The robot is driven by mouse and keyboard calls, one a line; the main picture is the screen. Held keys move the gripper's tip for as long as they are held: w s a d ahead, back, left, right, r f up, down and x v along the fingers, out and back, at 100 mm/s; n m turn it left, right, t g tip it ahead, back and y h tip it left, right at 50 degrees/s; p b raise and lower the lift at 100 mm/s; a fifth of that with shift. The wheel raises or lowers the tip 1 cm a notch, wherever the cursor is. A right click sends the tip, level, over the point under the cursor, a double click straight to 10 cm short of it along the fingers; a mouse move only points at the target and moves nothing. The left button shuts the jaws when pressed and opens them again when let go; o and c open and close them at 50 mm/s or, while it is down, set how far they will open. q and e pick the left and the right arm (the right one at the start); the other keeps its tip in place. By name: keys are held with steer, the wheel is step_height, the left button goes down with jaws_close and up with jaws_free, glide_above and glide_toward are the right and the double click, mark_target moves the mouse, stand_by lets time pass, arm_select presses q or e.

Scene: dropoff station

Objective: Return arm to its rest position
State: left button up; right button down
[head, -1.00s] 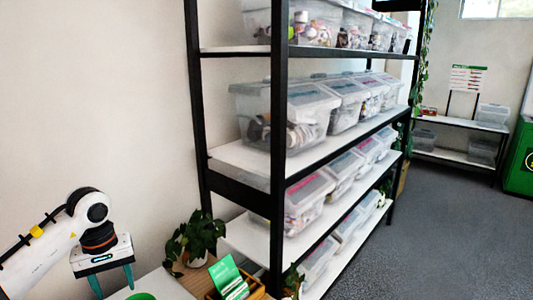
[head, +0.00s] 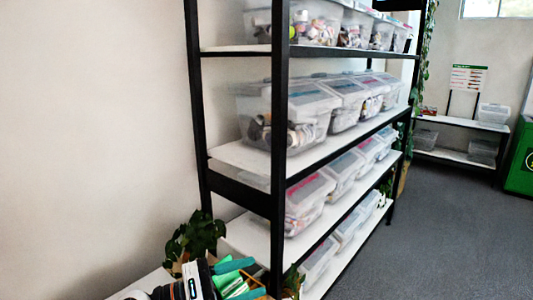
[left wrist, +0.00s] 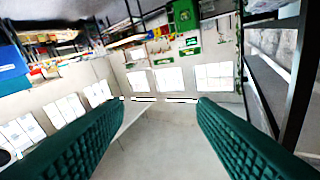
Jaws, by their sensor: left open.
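My left gripper (head: 252,277) is low in the head view, at the bottom edge, in front of the plant and the small wooden box. Its white body is turned so that the teal fingers point right. In the left wrist view its two ridged green fingers (left wrist: 160,101) stand wide apart with nothing between them. Most of my left arm is out of the head view. My right gripper is not in view.
A black-framed shelf (head: 240,186) with clear lidded bins (head: 290,112) stands close beyond the gripper. A potted plant (head: 196,237) is right behind it. Green cards and the box lie partly hidden by the fingers. The grey floor (head: 430,235) at right is clear.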

arm_select(q)
steer(key=w+a+f+n+t+y, duration=0.1)
steer(key=a+n+t+y, duration=0.5)
steer(key=n, duration=0.9)
steer(key=w+a+f+n+t+y, duration=0.1)
steer(key=a+n+t+y, duration=0.55)
steer(key=n, duration=0.85)
steer(key=s+a+f+n+g+y, duration=0.2)
steer(key=s+f+n+g+y, duration=0.15)
steer(key=f+n, duration=0.35)
steer(key=s+a+f+n+g+y, duration=0.2)
steer(key=s+a+f+n+y, duration=0.15)
steer(key=f+n, duration=0.35)
steer(key=s+d+f+n+g+h, duration=0.1)
steer(key=s+f+n+g, duration=0.4)
steer(key=s, duration=0.4)
steer(key=s+d+f+n+g, duration=0.1)
steer(key=s+f+n+g, duration=0.1)
steer(key=s+f+g, duration=0.6)
steer(key=s+f+t+b, duration=0.25)
steer(key=f+b, duration=0.35)
steer(key=f, duration=2.4)
steer(key=s+a+f+g+b, duration=0.1)
steer(key=s+a+f+b, duration=0.2)
steer(key=s+f, duration=1.3)
step_height(320, 180, down, 4)
steer(key=shift+s+a+r+b, duration=0.2)
steer(key=shift+s+b, duration=0.15)
steer(key=shift+b, duration=0.15)
